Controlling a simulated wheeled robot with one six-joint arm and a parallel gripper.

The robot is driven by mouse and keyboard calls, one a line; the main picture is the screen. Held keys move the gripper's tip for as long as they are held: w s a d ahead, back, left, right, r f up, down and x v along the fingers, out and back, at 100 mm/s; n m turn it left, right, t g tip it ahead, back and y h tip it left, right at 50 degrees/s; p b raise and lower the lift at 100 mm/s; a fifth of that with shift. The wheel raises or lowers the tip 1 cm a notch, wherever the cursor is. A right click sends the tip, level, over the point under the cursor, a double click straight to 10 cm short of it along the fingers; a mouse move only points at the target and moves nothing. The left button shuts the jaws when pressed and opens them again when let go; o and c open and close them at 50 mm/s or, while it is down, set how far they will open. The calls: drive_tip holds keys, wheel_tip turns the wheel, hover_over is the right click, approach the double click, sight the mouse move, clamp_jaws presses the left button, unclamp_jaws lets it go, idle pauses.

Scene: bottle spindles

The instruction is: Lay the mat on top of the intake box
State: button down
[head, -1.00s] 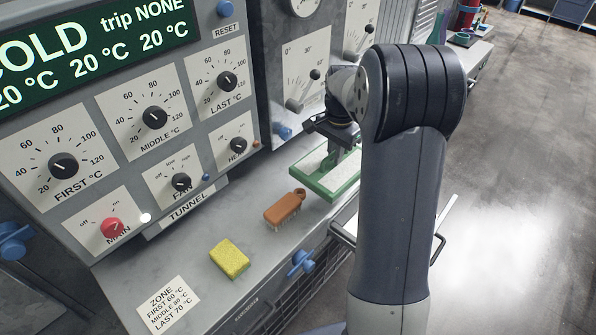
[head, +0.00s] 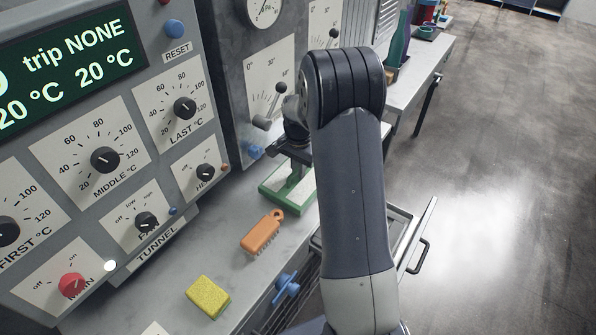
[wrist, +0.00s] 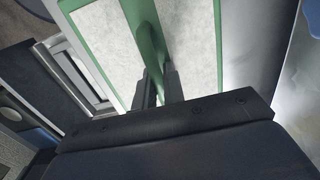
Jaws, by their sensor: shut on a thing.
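The mat (head: 275,184) is a pale speckled slab with a green rim and a raised green grip strip across it. It is at the far end of the grey counter, beyond the orange brush; I cannot tell whether it touches the counter. My gripper (head: 295,172) points down over it, shut on the strip. In the wrist view the mat (wrist: 195,45) spreads on both sides of the fingers (wrist: 160,80), which pinch the green strip. My arm hides part of the mat's right side. I cannot tell which thing is the intake box.
An orange brush (head: 262,232) and a yellow sponge (head: 208,297) lie on the counter (head: 235,255). The control panel (head: 100,125) rises at left. A bench (head: 425,65) with bottles stands at the back right. Open floor (head: 500,200) is at right.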

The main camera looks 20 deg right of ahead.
drive_tip(key=shift+f, duration=0.55)
drive_tip(key=shift+f, duration=0.2)
drive_tip(key=c, duration=1.5)
unclamp_jaws()
drive_tip(key=shift+r, duration=0.1)
wheel_tip(320, 180, up, 12)
drive_tip(key=shift+r, duration=0.15)
